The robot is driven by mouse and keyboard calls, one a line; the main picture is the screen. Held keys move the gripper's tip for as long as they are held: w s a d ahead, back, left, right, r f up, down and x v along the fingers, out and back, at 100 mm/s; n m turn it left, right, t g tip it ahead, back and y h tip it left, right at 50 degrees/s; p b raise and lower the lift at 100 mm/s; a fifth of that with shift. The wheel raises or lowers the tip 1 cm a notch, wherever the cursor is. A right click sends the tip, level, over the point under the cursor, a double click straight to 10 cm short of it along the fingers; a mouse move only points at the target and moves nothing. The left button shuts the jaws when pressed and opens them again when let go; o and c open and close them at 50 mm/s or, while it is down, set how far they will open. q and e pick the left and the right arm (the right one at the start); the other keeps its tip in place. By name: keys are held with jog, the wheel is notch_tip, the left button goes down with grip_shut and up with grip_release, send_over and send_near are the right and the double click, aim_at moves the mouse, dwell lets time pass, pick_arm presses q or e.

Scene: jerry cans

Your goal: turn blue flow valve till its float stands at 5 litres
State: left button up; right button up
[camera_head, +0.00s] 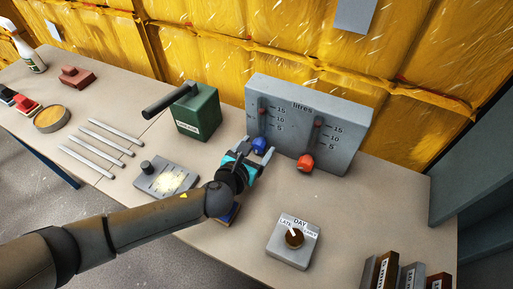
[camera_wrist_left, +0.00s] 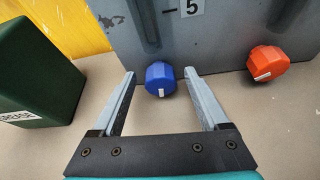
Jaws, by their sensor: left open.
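The blue flow valve (camera_head: 259,145) is a faceted knob low on the front of the grey gauge panel (camera_head: 345,155), under the left scale marked 5, 10 and 15 litres. In the left wrist view the blue valve (camera_wrist_left: 159,77) has a white mark at its lower front. My left gripper (camera_head: 258,148) is open, its fingertips close to the valve. In the left wrist view the left gripper (camera_wrist_left: 160,84) has one finger on each side of the valve, with gaps between. The left tube's float is too small to read surely. My right gripper is out of view.
An orange-red valve (camera_head: 305,163) sits to the right on the same panel. A green can (camera_head: 198,115) stands left of the panel. A grey box with a brown dial (camera_head: 294,238) is in front. Several pale rods (camera_head: 104,140) lie left on the table.

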pick_arm(q)
grip_shut()
dwell(0.7)
